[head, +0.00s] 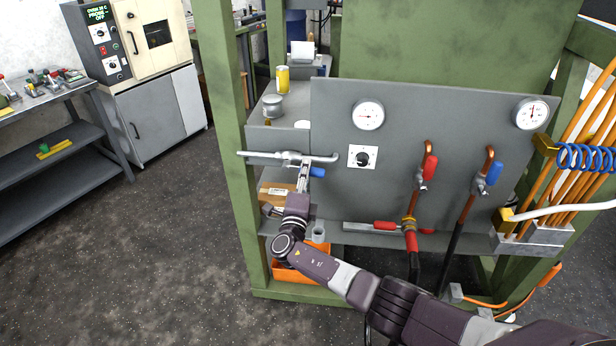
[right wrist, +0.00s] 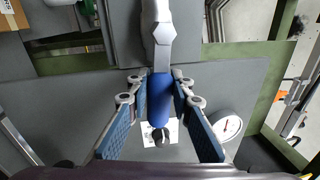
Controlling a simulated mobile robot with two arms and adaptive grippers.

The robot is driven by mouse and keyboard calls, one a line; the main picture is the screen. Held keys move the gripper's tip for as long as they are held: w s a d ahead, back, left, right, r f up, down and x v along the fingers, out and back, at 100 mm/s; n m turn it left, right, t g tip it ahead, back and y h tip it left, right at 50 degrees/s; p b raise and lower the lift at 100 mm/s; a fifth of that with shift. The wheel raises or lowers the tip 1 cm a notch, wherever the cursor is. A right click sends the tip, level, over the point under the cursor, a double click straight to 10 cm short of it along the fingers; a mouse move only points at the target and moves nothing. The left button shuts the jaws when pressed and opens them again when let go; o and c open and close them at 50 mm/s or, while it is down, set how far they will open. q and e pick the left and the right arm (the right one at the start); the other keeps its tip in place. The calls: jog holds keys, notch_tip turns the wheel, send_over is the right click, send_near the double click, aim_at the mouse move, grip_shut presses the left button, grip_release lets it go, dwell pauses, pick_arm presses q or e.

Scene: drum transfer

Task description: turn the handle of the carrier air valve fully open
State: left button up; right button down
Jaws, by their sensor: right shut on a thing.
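A grey metal pipe (head: 262,155) runs across the left end of the grey panel, with a valve fitted in it. Its blue handle (head: 318,172) points right in the head view, just below the pipe. My right gripper (head: 306,172) is at this handle. In the right wrist view the blue handle (right wrist: 160,98) lies between the two fingers of the right gripper (right wrist: 160,112), which is shut on it. The silver valve stem (right wrist: 163,38) is above it there. The fingers hide part of the handle in the head view. My left gripper is not in view.
The grey panel (head: 330,115) carries a gauge (head: 368,115), a black knob (head: 362,157), a red-handled valve (head: 429,167) and another blue-handled valve (head: 494,173). A green frame post (head: 232,190) stands left of the handle. An orange bin (head: 300,265) sits below. Open floor lies to the left.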

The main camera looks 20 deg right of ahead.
jog(key=shift+r+n+p, duration=0.4)
jog(key=shift+n, duration=0.2)
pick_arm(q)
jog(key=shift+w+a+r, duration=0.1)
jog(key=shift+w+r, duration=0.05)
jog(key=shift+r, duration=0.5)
pick_arm(e)
jog(key=c, duration=1.7)
grip_release()
jog(key=shift+s+a+f, duration=0.1)
jog(key=shift+s+a+f, duration=0.1)
jog(key=shift+s, duration=0.1)
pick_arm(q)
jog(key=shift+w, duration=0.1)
pick_arm(e)
jog(key=v, duration=1.1)
jog(key=shift+s, duration=0.15)
